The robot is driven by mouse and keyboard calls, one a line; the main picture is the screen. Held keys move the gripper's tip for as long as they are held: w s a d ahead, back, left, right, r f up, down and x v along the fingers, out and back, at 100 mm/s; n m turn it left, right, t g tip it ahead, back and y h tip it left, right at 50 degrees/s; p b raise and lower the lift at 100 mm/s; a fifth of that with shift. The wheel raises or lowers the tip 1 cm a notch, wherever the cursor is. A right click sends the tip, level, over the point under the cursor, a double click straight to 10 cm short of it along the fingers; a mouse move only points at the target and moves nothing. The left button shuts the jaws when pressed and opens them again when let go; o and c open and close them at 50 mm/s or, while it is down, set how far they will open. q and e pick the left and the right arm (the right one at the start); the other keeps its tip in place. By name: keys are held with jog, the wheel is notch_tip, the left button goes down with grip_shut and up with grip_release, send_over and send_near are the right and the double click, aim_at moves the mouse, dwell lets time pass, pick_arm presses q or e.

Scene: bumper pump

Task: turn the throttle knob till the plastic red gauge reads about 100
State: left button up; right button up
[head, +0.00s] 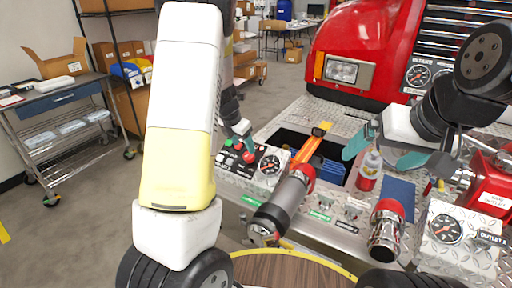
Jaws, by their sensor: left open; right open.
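A round black-faced gauge (270,163) with a white scale is on the panel left of centre. I cannot read either needle or tell which is the plastic red gauge. Small red and green parts (240,151) lie left of the first gauge; I cannot pick out the throttle knob among them. My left gripper (241,140) is partly hidden behind my white-and-yellow arm, close to those parts. My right gripper (384,152) is open and empty, its teal fingers apart above the panel.
A grey cylindrical nozzle (283,203) with a red collar and a chrome outlet with a red cap (386,228) stick up from the panel. A dark recess (293,140) lies behind.

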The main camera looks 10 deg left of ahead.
aim_at(248, 155)
pick_arm(q)
jog(key=x, duration=0.7)
jog(key=shift+c, duration=0.4)
grip_shut()
